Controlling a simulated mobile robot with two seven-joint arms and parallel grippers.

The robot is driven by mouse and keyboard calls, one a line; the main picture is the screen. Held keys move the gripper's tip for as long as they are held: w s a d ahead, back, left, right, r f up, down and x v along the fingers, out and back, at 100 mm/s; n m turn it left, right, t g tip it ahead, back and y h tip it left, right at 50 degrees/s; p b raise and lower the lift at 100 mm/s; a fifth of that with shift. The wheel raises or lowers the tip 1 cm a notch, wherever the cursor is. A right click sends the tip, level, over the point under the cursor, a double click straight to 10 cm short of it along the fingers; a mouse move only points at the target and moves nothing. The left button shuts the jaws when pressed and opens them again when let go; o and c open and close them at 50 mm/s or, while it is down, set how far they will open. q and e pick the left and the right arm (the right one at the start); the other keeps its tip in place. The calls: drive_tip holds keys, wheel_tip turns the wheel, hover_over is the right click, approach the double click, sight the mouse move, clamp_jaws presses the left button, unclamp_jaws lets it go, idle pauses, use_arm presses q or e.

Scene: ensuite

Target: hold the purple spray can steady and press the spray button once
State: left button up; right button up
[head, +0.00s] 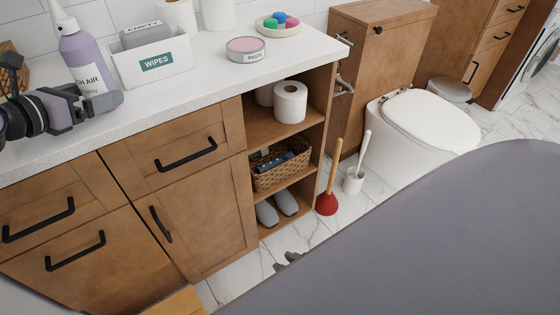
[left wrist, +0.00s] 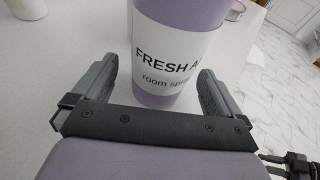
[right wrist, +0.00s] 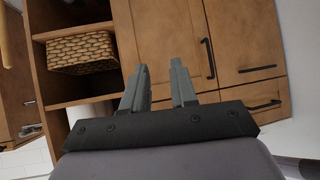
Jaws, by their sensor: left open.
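The purple spray can (head: 84,52), with a white label reading FRESH AIR, stands upright on the counter at the upper left of the head view. Its pale nozzle top (head: 62,17) shows there. My left gripper (head: 98,97) is low in front of the can. In the left wrist view, the can (left wrist: 172,25) stands between the spread fingers (left wrist: 158,88), with visible room on both sides; its top is cut off. My right gripper (right wrist: 157,85) is open and empty, in front of the wooden cabinet; its fingertips barely show in the head view (head: 287,259).
A white WIPES box (head: 150,64) stands right of the can, with a pink round tin (head: 245,50) and a dish (head: 278,27) further along the white counter (head: 205,75). Open shelves hold a toilet roll (head: 290,102) and basket (head: 281,170). A plunger (head: 328,203) stands on the floor.

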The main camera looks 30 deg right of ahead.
use_arm(q)
drive_tip(key=shift+w+d+f, duration=0.2)
drive_tip(key=shift+d, duration=0.15)
use_arm(e)
drive_tip(key=shift+w, duration=0.1)
use_arm(q)
drive_tip(key=shift+c, duration=0.3)
drive_tip(key=c, duration=0.8)
use_arm(e)
drive_tip(key=shift+d, duration=0.1)
drive_tip(key=shift+f, duration=0.1)
clamp_jaws()
idle(0.5)
